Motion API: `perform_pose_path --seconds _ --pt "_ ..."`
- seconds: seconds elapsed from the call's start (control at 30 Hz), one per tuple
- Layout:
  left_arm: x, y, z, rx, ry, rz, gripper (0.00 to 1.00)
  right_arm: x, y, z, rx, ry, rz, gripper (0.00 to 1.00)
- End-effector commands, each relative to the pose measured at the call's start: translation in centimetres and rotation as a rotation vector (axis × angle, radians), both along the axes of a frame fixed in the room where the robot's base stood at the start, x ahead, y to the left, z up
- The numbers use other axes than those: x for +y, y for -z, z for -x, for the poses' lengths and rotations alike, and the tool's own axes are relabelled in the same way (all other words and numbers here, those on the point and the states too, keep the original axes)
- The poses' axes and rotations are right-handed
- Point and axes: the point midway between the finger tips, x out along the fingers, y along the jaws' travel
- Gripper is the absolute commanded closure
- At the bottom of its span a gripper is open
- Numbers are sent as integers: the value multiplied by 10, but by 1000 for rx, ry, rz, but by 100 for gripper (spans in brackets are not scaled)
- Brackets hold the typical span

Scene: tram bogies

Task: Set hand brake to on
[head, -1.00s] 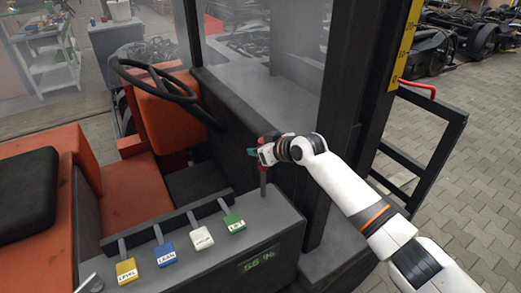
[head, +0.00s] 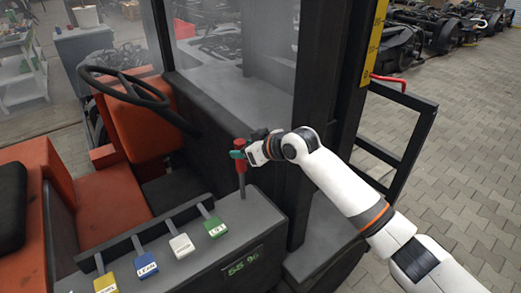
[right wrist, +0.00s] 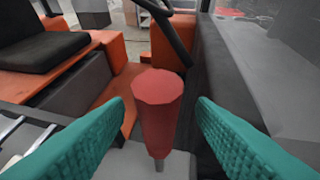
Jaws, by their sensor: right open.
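The hand brake is an upright lever (head: 241,178) with a red handle, standing at the far edge of the grey control console, right of the seat area. In the right wrist view its red grip (right wrist: 158,110) stands between the two green finger pads, with a visible gap on each side. My right gripper (head: 238,154) is open around the upper part of the handle, coming in from the right. Its pads partly cover the handle in the head view. My left gripper is not in view.
Several short levers with coloured tags, such as a green one (head: 215,227), line the console near the brake. A steering wheel (head: 125,88) and orange seat parts lie left. A dark mast post (head: 318,110) stands close behind my right gripper.

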Motion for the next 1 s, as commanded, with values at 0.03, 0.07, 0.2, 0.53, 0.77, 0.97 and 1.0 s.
perform_pose_path --seconds 0.03,0.07,0.2,0.53,0.77,0.97,1.0 --pt "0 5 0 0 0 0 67 -7 -2 6 -3 0 2 50" --pt "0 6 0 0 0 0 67 -10 -4 9 -3 0 3 50" --pt "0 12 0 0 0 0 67 -26 -17 23 -2 0 2 50" --pt "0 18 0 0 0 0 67 -44 -34 41 2 0 2 50" --pt "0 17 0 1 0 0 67 -44 -35 41 2 0 2 50" --pt "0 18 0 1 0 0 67 -43 -20 50 19 0 4 50" --pt "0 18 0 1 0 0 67 -43 -11 56 30 2 7 50"
